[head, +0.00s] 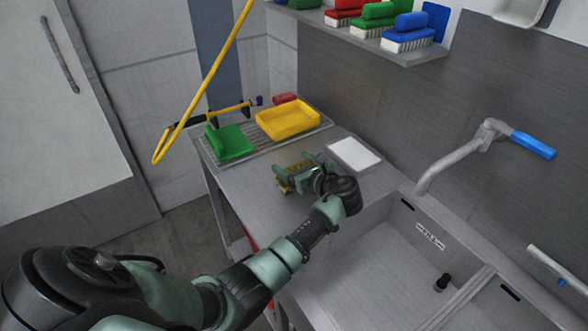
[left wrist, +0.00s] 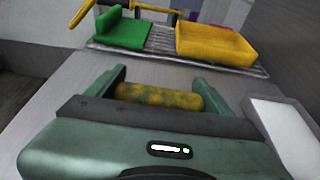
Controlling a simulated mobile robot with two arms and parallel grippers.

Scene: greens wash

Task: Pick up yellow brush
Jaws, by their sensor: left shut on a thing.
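The yellow brush (left wrist: 160,97) shows in the left wrist view as a yellow block mottled with green, lying across between the two fingers. My left gripper (left wrist: 159,80) is shut on it. In the head view my left gripper (head: 294,176) is over the steel counter, with a little of the yellow brush (head: 284,188) showing at the fingers. The fingers and wrist hide most of the brush there, and its bristles cannot be made out. I cannot tell whether it touches the counter. My right gripper is not in view.
A white board (head: 354,154) lies right of the gripper. The sink (head: 385,255) and its faucet (head: 455,155) are further right. Brushes stand on the wall shelf (head: 345,35).

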